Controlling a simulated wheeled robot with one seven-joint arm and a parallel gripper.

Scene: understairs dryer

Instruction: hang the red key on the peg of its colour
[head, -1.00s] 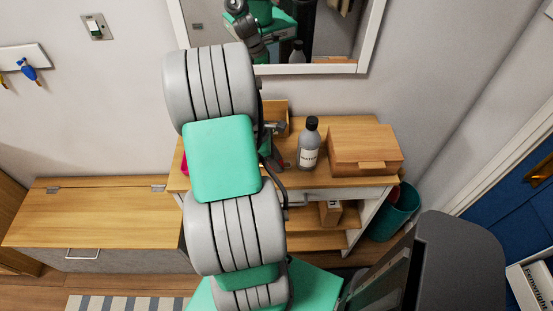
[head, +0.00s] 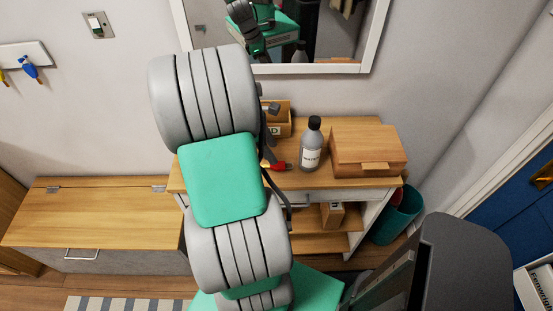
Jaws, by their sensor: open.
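The red key (head: 281,167) lies on the wooden top of the small cabinet (head: 240,184), just left of the bottle, partly hidden by my arm. My gripper (head: 272,109) is mostly hidden behind my arm; only a small dark grey part shows above the key, by the small wooden box. It appears apart from the key and holds nothing that I can see. The white key rack (head: 24,54) is on the wall at the far left, cut by the picture edge. A blue key (head: 30,70) and part of a yellow key (head: 3,77) hang there. No red peg shows.
A grey labelled bottle (head: 311,150) and a wooden box (head: 367,150) stand right of the key. A small wooden box (head: 285,122) is behind it. A mirror (head: 320,69) hangs above. A low wooden bench (head: 90,215) is left, its top clear. A teal bin (head: 398,216) is right.

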